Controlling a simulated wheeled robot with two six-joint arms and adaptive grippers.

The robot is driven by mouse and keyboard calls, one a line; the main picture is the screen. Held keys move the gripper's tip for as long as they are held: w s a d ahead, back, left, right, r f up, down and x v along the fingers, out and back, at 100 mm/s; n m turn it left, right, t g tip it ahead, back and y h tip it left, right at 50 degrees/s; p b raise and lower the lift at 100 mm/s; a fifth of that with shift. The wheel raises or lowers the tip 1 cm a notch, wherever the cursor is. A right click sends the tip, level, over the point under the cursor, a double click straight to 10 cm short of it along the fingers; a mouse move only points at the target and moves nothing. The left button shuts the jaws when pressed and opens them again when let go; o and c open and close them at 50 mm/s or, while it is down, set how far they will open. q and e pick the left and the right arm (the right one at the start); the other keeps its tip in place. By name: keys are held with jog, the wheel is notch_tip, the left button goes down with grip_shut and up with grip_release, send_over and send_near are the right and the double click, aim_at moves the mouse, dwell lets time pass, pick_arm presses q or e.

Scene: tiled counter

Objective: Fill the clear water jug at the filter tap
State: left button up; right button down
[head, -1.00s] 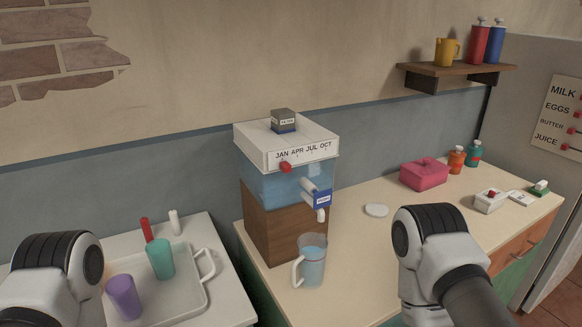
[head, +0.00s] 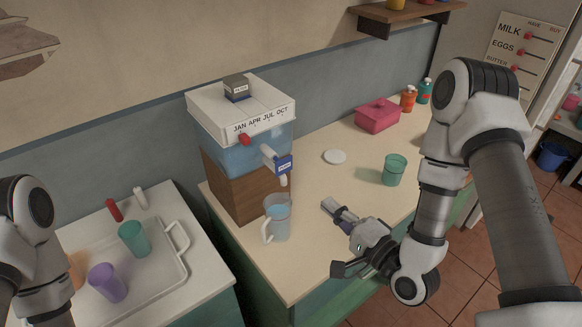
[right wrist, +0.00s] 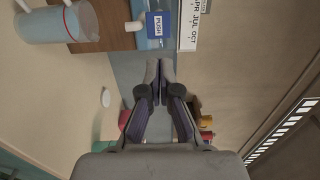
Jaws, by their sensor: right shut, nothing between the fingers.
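The clear jug (head: 281,225) stands upright on the counter below the white spout of the filter tank (head: 222,147), its handle to the left. It holds some bluish water. The tap has a blue PUSH lever (head: 284,164). The jug (right wrist: 50,22) and the lever (right wrist: 156,24) also show in the right wrist view. My right gripper (head: 332,207) is shut and empty, to the right of the jug and apart from it. In the right wrist view its fingertips (right wrist: 159,70) meet, pointing toward the lever side. My left gripper is out of view.
A green cup (head: 394,169) and a white disc (head: 334,157) stand on the counter, with a pink box (head: 377,116) behind. A tray (head: 160,287) with a teal cup (head: 134,239) and a purple cup (head: 107,283) lies on the left counter.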

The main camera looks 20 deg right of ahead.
jog(key=b, duration=1.2)
send_near(284, 166)
jog(key=p+x, duration=0.3)
jog(key=x, duration=0.3)
jog(key=shift+w+a, duration=0.15)
jog(key=shift+w, duration=0.45)
jog(key=shift+f, duration=0.1)
